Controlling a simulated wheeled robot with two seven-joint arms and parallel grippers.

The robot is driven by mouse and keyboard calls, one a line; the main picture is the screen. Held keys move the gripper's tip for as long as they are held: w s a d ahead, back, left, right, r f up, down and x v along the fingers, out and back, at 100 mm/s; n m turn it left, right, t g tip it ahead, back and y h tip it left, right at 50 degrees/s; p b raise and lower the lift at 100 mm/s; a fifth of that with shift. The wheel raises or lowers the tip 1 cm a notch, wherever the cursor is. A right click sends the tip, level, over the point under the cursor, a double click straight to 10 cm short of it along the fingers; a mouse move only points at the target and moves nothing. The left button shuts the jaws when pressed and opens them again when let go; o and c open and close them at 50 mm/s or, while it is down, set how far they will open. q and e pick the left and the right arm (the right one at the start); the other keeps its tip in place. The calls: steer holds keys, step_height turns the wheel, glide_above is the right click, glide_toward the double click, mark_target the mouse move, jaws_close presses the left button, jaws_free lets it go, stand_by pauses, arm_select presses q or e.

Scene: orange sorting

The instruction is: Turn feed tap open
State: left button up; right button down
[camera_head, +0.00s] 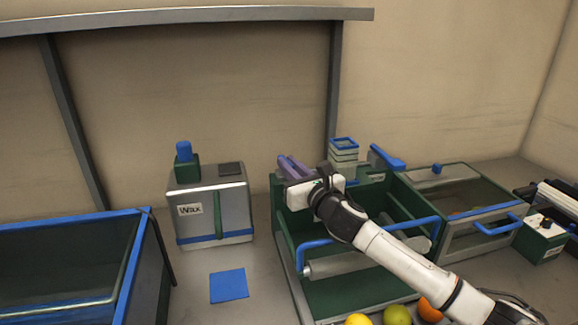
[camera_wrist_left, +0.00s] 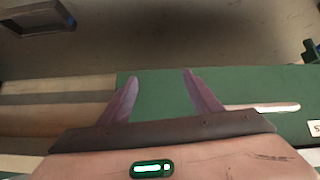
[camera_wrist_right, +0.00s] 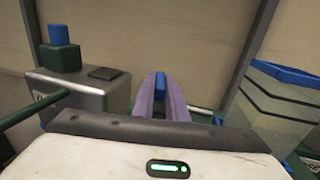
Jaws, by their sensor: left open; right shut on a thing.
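In the right wrist view, the purple fingers of my right gripper (camera_wrist_right: 160,77) are closed on a narrow blue handle (camera_wrist_right: 160,86), which seems to be the feed tap's. In the head view, that gripper (camera_head: 287,160) is over the back left corner of the green trough (camera_head: 285,235), and its fingers and body hide the handle. The handle's angle and the tap's body cannot be made out. My left gripper (camera_wrist_left: 162,75) is open and empty above a green surface in the left wrist view. It is outside the head view.
A wax box (camera_head: 212,205) with a blue-topped knob stands left of the trough. A blue lever (camera_head: 387,157) and stacked pale containers (camera_head: 343,157) are behind the trough. A lidded bin (camera_head: 460,215) stands right. Fruit (camera_head: 397,314) lies in front. A blue-rimmed bin (camera_head: 130,260) is left.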

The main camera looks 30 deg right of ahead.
steer(key=shift+d+n+y, duration=0.15)
steer(key=shift+n+y, duration=0.85)
steer(key=shift+y, duration=0.8)
steer(key=c, duration=1.8)
jaws_free()
steer(key=shift+o, duration=0.2)
steer(key=shift+s+d+f, duration=0.1)
steer(key=shift+s+d, duration=0.05)
steer(key=shift+s, duration=0.35)
steer(key=s+d+b, duration=0.1)
steer(key=s, duration=0.8)
steer(key=shift+b, duration=0.3)
steer(key=shift+s+d, duration=0.1)
